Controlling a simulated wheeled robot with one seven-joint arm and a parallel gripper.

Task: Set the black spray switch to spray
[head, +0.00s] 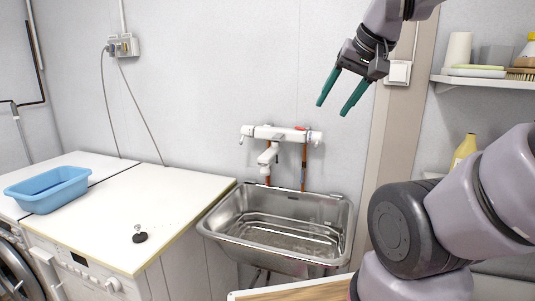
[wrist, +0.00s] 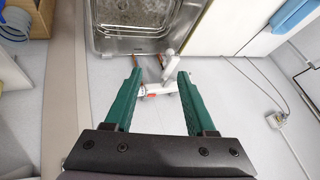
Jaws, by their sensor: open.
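The white wall tap (head: 282,134) is mounted above the steel basin (head: 349,215), its spout (head: 268,158) pointing down over it. The black spray switch cannot be made out in either view; the spout end is too small to read. My gripper (head: 332,108) is open and empty, with green fingers, high in front of the wall and above the tap's right side. In the wrist view the tap (wrist: 158,88) shows between and beyond the open fingers, with its spout (wrist: 171,54) near the right fingertip. Nothing is between the fingers close up.
A white worktop (head: 95,215) left of the basin holds a blue tub (head: 47,189) and a small black round object (head: 140,237). A shelf (head: 480,80) with bottles and a brush is at right. A wall switch (head: 398,73) is beside my gripper. Space before the tap looks free.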

